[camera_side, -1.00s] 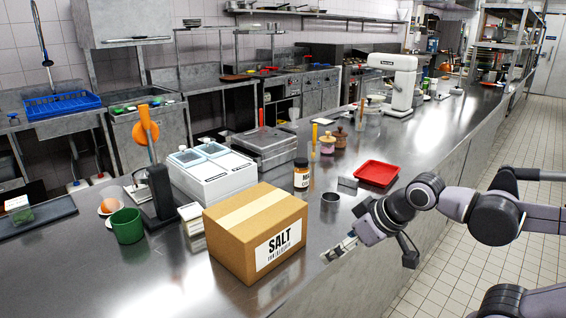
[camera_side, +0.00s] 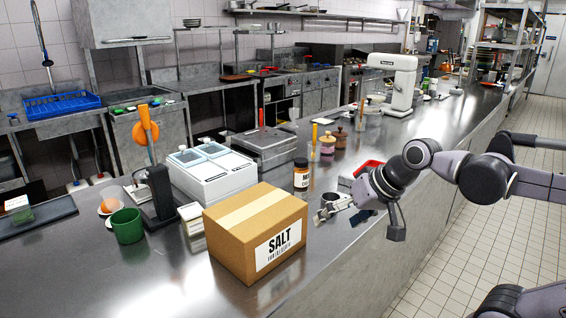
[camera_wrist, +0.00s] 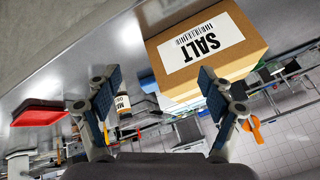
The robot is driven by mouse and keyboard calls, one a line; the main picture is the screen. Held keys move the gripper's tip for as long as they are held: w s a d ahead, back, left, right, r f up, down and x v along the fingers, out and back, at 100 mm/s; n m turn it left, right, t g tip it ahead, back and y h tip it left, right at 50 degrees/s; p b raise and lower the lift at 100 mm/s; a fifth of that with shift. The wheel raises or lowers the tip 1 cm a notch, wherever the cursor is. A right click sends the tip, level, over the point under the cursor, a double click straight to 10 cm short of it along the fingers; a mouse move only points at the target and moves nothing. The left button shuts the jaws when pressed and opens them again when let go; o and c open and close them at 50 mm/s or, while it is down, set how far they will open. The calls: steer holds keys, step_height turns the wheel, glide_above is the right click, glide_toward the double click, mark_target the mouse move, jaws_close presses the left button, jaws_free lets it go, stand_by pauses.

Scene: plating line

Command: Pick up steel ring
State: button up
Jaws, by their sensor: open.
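The steel ring (camera_side: 329,198) is a short grey metal cylinder standing on the steel counter, right of the salt box (camera_side: 262,235). In the side view my gripper (camera_side: 336,209) is just in front of it and hides its lower part. I cannot tell whether they touch. The wrist view shows my gripper (camera_wrist: 158,92) with its two blue-padded fingers wide apart and nothing held between them. I cannot clearly make out the ring there. The salt box (camera_wrist: 205,55) fills the upper right of that view, behind the right finger.
A dark-lidded jar (camera_side: 301,178) stands behind the ring. A red tray (camera_side: 370,165) lies behind my wrist, partly hidden; it also shows in the wrist view (camera_wrist: 40,112). A white scale (camera_side: 212,178) is further left. The counter in front of the salt box is clear.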

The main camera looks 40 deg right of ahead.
steer(key=w+d+m+t, duration=0.3)
steer(key=w+d+m, duration=0.1)
steer(key=d+m, duration=0.95)
steer(key=w+d+m+t, duration=0.3)
steer(key=d+m, duration=0.7)
steer(key=m, duration=0.6)
steer(key=y, duration=0.1)
glide_toward(330, 200)
steer(key=shift+s+a+r+n, duration=0.15)
steer(key=shift+s+a+r, duration=0.2)
steer(key=shift+s+r, duration=0.2)
steer(key=shift+s+a+r+n, duration=0.1)
steer(key=shift+s+a+r, duration=0.25)
steer(key=shift+s+r, duration=0.2)
steer(key=shift+w+f, duration=0.15)
steer(key=shift+f, duration=0.35)
steer(key=x, duration=0.5)
steer(key=shift+w+a, duration=0.1)
steer(key=shift+w, duration=0.15)
steer(key=shift+r+x, duration=0.2)
steer(key=shift+x, duration=2.35)
steer(key=shift+a, duration=0.2)
steer(key=c, duration=1.3)
